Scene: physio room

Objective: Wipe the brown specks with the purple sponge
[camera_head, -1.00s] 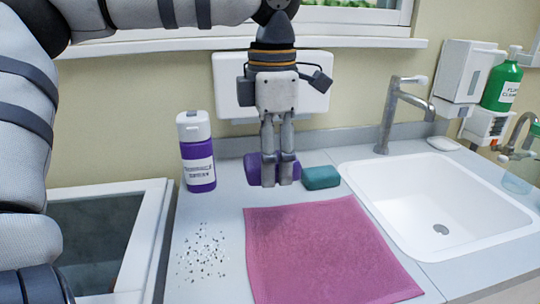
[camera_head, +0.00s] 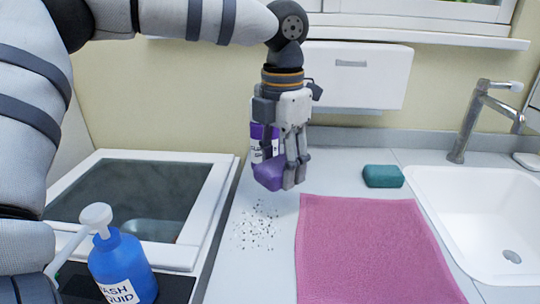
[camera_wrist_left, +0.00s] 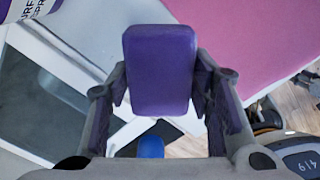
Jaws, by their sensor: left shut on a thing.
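My left gripper (camera_head: 290,178) is shut on the purple sponge (camera_head: 268,176), which sits between its fingers. The sponge also fills the space between the fingers in the left wrist view (camera_wrist_left: 160,70). It appears held above the counter, just behind the specks. The specks (camera_head: 257,228) are a loose patch of tiny dark and pale dots on the grey counter, left of the pink cloth; their brown colour is not clear. They do not show in the wrist view. My right gripper is not in view.
A purple-and-white bottle (camera_head: 257,140) stands behind my left gripper, partly hidden. A pink cloth (camera_head: 370,250) lies right of the specks. A teal sponge (camera_head: 382,176) and white sink (camera_head: 480,215) are farther right. A blue pump bottle (camera_head: 122,268) stands at front left.

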